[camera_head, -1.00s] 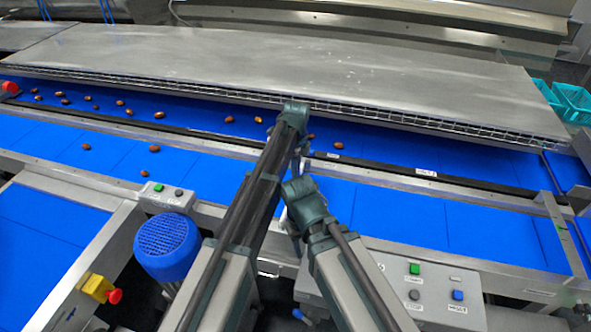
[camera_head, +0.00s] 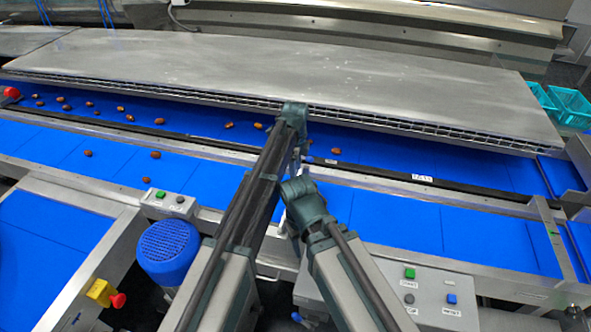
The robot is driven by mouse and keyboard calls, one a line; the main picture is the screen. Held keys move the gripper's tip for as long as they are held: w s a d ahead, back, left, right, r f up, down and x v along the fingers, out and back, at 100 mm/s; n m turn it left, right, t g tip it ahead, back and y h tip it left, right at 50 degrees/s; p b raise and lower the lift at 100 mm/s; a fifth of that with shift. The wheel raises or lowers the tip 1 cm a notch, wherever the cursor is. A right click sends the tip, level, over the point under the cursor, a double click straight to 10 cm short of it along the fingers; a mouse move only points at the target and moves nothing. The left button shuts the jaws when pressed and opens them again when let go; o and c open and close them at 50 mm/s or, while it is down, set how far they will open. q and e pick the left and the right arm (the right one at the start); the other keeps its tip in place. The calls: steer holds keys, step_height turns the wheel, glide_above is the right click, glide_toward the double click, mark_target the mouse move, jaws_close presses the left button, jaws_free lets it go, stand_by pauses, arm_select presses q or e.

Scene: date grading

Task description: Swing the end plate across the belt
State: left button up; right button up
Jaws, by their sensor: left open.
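A narrow grey metal bar (camera_head: 551,240) lies across the near blue belt (camera_head: 400,218) at the right end. It looks like the end plate, but I cannot be sure. My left gripper (camera_head: 299,164) hangs from the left arm's wrist over the rail between the two belts, well to the left of that bar. It is open, and its fingers are small and partly hidden by the arms. My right gripper (camera_head: 291,232) is below the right arm's wrist by the near belt edge. Its fingers are too hidden to read. Neither gripper touches the bar.
A wide steel cover (camera_head: 300,70) overhangs the far belt. Several brown dates (camera_head: 130,118) lie on the belts. A control box (camera_head: 430,287), a blue motor (camera_head: 168,250) and a red-and-yellow stop button (camera_head: 104,293) are in front. Teal crates (camera_head: 568,104) stand at right.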

arm_select(q)
step_height(320, 180, up, 10)
steer(key=p, duration=0.9)
steer(key=shift+r, duration=0.25)
arm_select(e)
step_height(320, 180, up, 10)
steer(key=shift+r, duration=0.2)
arm_select(q)
steer(key=s+a+n, duration=2.2)
steer(key=s, duration=0.2)
arm_select(e)
step_height(320, 180, down, 13)
steer(key=b, duration=1.2)
steer(key=shift+r, duration=0.15)
steer(key=shift+f+b, duration=0.2)
steer(key=shift+b, duration=0.15)
arm_select(q)
steer(key=s+d+f+m+y, duration=0.1)
steer(key=s+d+f+m, duration=0.3)
steer(key=d+f, duration=0.7)
steer(key=shift+s+f, duration=0.55)
steer(key=shift+f, duration=0.4)
